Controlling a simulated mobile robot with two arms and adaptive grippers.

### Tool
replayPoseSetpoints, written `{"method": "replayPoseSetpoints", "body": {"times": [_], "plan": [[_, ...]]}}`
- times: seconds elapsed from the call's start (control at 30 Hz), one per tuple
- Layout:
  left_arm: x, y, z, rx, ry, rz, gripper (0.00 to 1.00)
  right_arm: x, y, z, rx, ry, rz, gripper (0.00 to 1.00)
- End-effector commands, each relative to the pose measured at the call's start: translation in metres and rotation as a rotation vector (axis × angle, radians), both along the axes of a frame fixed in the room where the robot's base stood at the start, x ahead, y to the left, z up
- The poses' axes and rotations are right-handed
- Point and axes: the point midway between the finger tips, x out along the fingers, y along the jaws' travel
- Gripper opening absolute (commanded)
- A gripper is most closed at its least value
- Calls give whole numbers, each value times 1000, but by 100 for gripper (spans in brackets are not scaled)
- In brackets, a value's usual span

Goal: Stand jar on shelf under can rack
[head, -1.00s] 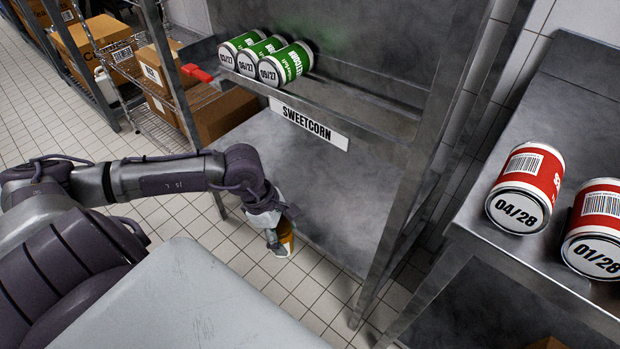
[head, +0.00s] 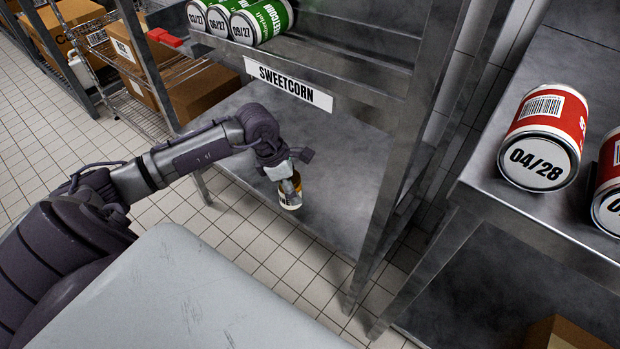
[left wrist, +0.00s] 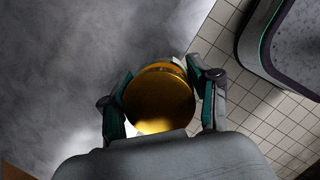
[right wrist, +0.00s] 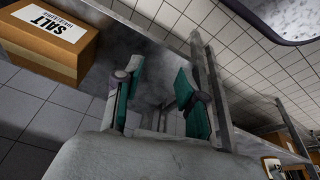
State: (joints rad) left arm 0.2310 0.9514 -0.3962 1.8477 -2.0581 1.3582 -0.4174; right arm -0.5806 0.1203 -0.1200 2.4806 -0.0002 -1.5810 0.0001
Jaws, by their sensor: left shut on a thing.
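The jar (head: 290,198) has an amber upper part and a pale label, and my left gripper (head: 287,180) is shut on it. In the left wrist view the jar's round golden lid (left wrist: 158,98) sits between the two fingers (left wrist: 162,100). The jar is at the front edge of the grey lower shelf (head: 330,165), below the can rack (head: 355,90). I cannot tell whether its base touches the shelf. My right gripper (right wrist: 158,95) shows in the right wrist view with its fingers apart and nothing between them.
Several green sweetcorn cans (head: 262,18) lie in the rack above a SWEETCORN sign (head: 288,83). A SALT box (right wrist: 50,45) shows in the right wrist view. The lower shelf behind the jar is clear.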

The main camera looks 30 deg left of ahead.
Motion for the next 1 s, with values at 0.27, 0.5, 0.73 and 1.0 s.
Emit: {"method": "replayPoseSetpoints", "body": {"times": [0.27,0.5,0.73,1.0], "plan": [[60,-5,0,-2,-2,1,13,20,6,-2,20,-95,8,40],[67,-6,-13,0,2,1,13,41,12,3,40,-195,17,40],[67,-5,-34,0,0,1,13,69,22,15,72,-344,28,40],[67,-5,-35,1,-1,1,13,71,22,17,75,-358,29,40]]}}
